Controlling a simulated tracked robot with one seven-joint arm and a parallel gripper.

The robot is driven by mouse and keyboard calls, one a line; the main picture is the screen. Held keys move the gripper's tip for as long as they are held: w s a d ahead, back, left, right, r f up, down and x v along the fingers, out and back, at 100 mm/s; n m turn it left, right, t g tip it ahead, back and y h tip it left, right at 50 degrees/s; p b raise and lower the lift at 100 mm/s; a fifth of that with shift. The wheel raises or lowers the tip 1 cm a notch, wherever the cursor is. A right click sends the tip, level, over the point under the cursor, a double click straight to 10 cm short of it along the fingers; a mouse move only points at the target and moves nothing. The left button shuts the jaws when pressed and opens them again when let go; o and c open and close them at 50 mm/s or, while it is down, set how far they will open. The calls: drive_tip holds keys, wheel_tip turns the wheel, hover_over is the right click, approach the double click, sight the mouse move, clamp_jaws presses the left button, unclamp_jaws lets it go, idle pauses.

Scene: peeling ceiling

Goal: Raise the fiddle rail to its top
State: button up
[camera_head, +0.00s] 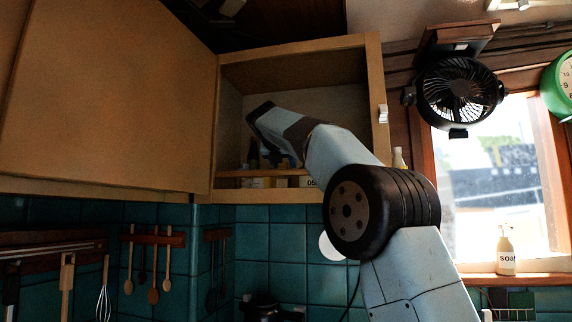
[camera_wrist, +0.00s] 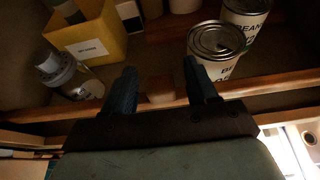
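The fiddle rail (camera_head: 236,173) is a wooden bar across the open cupboard, low down and just above the cupboard's bottom edge. In the wrist view the rail (camera_wrist: 262,84) runs across the picture, slightly tilted. My gripper (camera_wrist: 159,72) is open, with its two dark fingers apart and reaching over the rail. A small wooden block (camera_wrist: 160,92) shows between the fingers at the rail; I cannot tell whether they touch it. In the head view my arm reaches into the cupboard and hides part of the rail; the fingers are not clear there.
The open cupboard (camera_head: 376,95) has wooden sides around my arm. A closed cupboard door (camera_head: 110,95) is at left; a black fan (camera_head: 458,92) hangs at right.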

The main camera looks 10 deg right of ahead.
drive_tip(key=shift+s+a, duration=0.1)
drive_tip(key=shift+s, duration=0.05)
drive_tip(key=v, duration=1.3)
drive_tip(key=shift+s+r, duration=0.15)
drive_tip(key=shift+s, duration=0.05)
drive_tip(key=shift+a, duration=0.1)
drive_tip(key=s+d+f+m+g+y, duration=0.1)
drive_tip(key=s+d+f+m+g, duration=0.1)
drive_tip(key=s+d+f+m, duration=0.5)
drive_tip(key=s+d+f+m+g, duration=0.1)
drive_tip(key=s+d+f+m, duration=0.25)
drive_tip(key=f, duration=0.55)
drive_tip(key=s+d+f+m+g+y, duration=0.1)
drive_tip(key=s+d+f+m+g, duration=0.1)
drive_tip(key=s+d+f+m, duration=0.35)
drive_tip(key=s+d+f+m+g+y, duration=0.1)
drive_tip(key=s+f+m, duration=0.7)
drive_tip(key=f, duration=0.5)
drive_tip(key=s+d+f+m+g+y, duration=0.1)
drive_tip(key=s+d+f+m, duration=0.1)
drive_tip(key=s+f+m, duration=0.6)
drive_tip(key=s+f, duration=0.4)
drive_tip(key=f, duration=0.2)
drive_tip(key=shift+f+y, duration=0.3)
drive_tip(key=shift+f, duration=0.05)
